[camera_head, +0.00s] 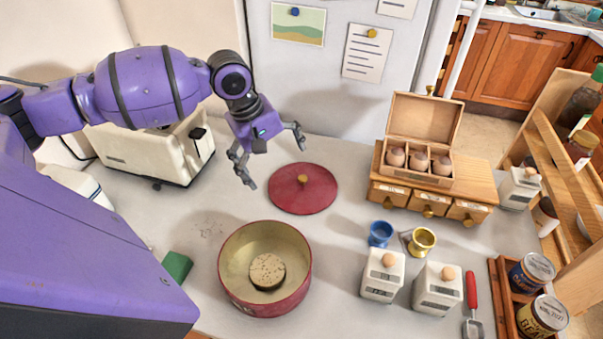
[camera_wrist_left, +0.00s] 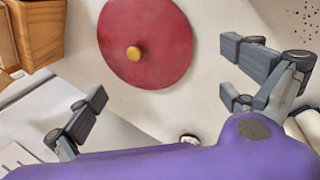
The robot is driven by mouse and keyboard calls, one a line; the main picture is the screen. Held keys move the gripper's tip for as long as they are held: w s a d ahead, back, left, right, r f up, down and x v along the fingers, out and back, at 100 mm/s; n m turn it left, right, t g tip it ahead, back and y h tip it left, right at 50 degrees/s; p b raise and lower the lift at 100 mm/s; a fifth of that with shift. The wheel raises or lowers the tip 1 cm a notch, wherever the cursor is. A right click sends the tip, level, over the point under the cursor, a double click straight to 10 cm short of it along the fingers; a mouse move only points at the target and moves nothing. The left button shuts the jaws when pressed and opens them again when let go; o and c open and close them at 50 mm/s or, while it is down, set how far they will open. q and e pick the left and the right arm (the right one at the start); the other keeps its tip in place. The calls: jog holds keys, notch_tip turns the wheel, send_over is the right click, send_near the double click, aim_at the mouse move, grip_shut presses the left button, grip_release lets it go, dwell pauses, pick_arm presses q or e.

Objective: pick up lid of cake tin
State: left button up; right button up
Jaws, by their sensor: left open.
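The red lid (camera_head: 303,191) of the cake tin lies flat on the counter, with a small brass-coloured knob (camera_head: 302,179) at its centre. The round red cake tin (camera_head: 264,297) stands open in front of it, with a speckled round cake inside. My left gripper (camera_head: 273,160) is open and empty, above the counter and just behind and left of the lid. My right gripper is in neither view.
A cream toaster (camera_head: 150,150) stands at the left, under my left arm. A wooden egg box on a small drawer chest (camera_head: 432,196) stands right of the lid. Blue and yellow egg cups (camera_head: 380,234) and white canisters (camera_head: 383,275) are at front right. A green block (camera_head: 177,265) lies left of the tin.

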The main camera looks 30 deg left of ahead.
aim_at(290, 189)
pick_arm(q)
jog(key=shift+w+d+f, duration=0.1)
jog(key=shift+d+f, duration=0.15)
jog(key=shift+f, duration=0.45)
jog(key=shift+d+f, duration=0.25)
jog(key=shift+f, duration=0.45)
jog(key=x, duration=0.4)
jog(key=shift+d+f, duration=0.3)
jog(key=shift+d, duration=0.05)
jog(key=c, duration=1.2)
